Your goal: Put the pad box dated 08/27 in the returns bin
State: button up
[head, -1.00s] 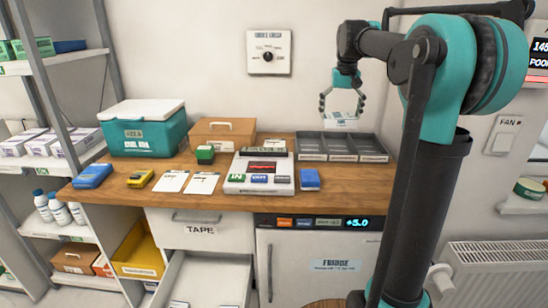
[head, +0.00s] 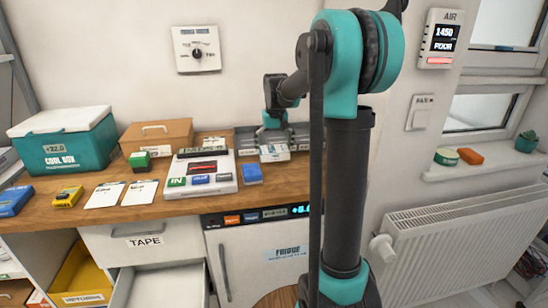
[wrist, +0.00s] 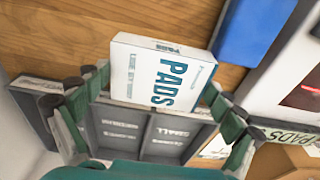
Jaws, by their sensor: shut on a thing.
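A white box marked PADS (wrist: 165,72) is between the fingers of my gripper (wrist: 155,100) in the wrist view. My gripper (head: 273,135) is shut on it, low over the front of the grey divided tray (head: 300,131), in the head view. The box (head: 273,154) shows there below the fingers. Its date is not legible in either view. A yellow bin (head: 80,275) stands in the cubby under the counter at lower left; its front label is too blurred to read surely. Another label or box reading PADS (wrist: 290,136) shows at the right of the wrist view.
A blue box (head: 252,174) and a white board with coloured tags (head: 200,188) lie left of the held box. The teal cool box (head: 65,140) and brown case (head: 155,137) stand behind. An open drawer (head: 160,285) juts out below the counter.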

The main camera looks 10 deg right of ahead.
aim_at(274, 156)
jog(key=shift+f, duration=1.85)
jog(key=shift+f, duration=0.1)
jog(key=o, duration=0.8)
